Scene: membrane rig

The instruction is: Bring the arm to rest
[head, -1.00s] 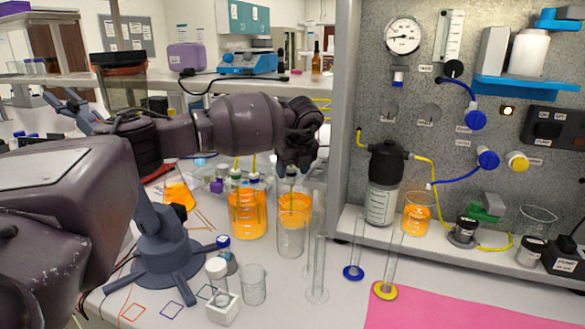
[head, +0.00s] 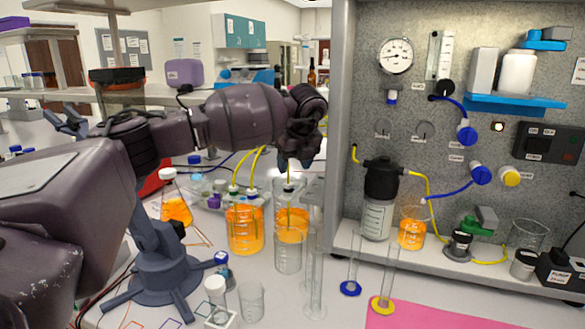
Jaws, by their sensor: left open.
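My left arm comes in from the left, and my left gripper (head: 294,163) hangs over the bench just left of the rig panel, above the glassware. Its fingers point down and are open; no object shows between them. Below it stand a beaker of orange liquid (head: 292,228) and a clear empty beaker (head: 288,257) in front of that. The gripper's tips are above the orange beaker's rim; whether they touch the thin tube there I cannot tell. My right gripper is not in view.
Another orange beaker (head: 245,232) with yellow tubes, an orange flask (head: 175,205) and a blue-grey stand (head: 160,260) crowd the bench near my arm. Tall clear cylinders (head: 316,285) stand in front. The rig panel (head: 430,110) rises close on the right. A pink mat (head: 430,316) lies front right.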

